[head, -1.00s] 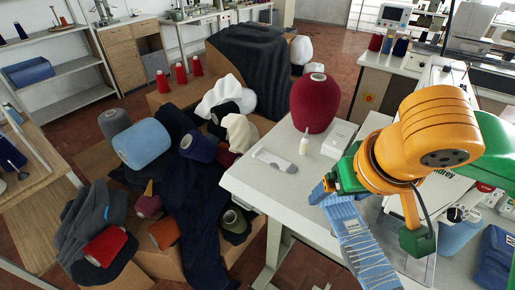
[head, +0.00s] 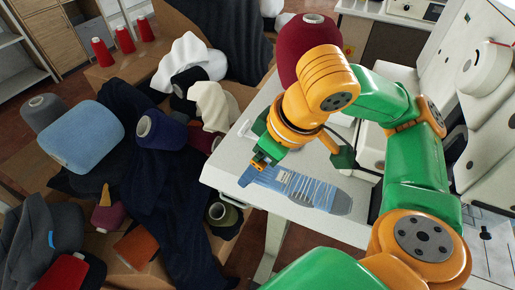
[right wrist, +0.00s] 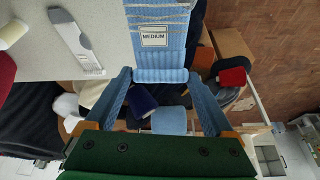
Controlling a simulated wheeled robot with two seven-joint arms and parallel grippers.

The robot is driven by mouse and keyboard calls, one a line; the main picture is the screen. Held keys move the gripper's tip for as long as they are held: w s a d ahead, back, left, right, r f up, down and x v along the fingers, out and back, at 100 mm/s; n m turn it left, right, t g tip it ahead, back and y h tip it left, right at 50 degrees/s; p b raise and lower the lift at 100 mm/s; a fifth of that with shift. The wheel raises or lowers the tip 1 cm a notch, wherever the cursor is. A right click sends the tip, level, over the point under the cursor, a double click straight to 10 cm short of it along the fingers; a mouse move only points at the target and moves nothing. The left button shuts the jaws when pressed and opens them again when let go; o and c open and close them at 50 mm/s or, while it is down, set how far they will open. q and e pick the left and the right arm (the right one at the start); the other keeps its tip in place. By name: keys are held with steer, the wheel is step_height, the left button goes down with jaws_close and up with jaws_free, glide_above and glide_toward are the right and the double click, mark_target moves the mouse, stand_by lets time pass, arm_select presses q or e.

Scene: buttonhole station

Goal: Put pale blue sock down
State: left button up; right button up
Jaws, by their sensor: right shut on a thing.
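The pale blue sock (head: 300,188) is long and flat, with stripes or cords across it and a greyish end at the right. It extends over the front part of the white table (head: 222,172). I cannot tell whether it touches the top. My right gripper (head: 259,166) is shut on its left end. In the right wrist view the sock (right wrist: 175,50) runs upward from between the fingertips (right wrist: 160,76) and carries a white label reading MEDIUM (right wrist: 154,38). My left gripper is in neither current view.
A dark red yarn cone (head: 300,45) stands at the back of the table. A grey-white tool (right wrist: 75,38) lies on the table in the right wrist view. Left of the table are a large light blue spool (head: 82,137), dark cloth and several cones. White machines (head: 485,75) stand at right.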

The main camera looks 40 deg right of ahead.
steer(key=w+p, duration=0.1)
steer(key=p, duration=0.1)
steer(key=shift+w+d+f+p, duration=0.15)
steer(key=shift+w+f+p, duration=0.05)
steer(key=shift+w+p, duration=0.2)
steer(key=d+p, duration=0.1)
steer(key=p, duration=0.5)
steer(key=shift+w, duration=0.25)
step_height(320, 180, down, 3)
steer(key=w+b, duration=0.2)
glide_above(244, 157)
steer(key=s, duration=0.1)
steer(key=f, duration=0.7)
steer(key=shift+d+f+b, duration=0.3)
steer(key=shift+b, duration=0.05)
steer(key=shift+f, duration=1.55)
arm_select(q)
steer(key=r, duration=0.5)
steer(key=shift+w+r, duration=0.1)
steer(key=shift+w, duration=0.1)
arm_select(e)
steer(key=o, duration=1)
steer(key=shift+f, duration=0.1)
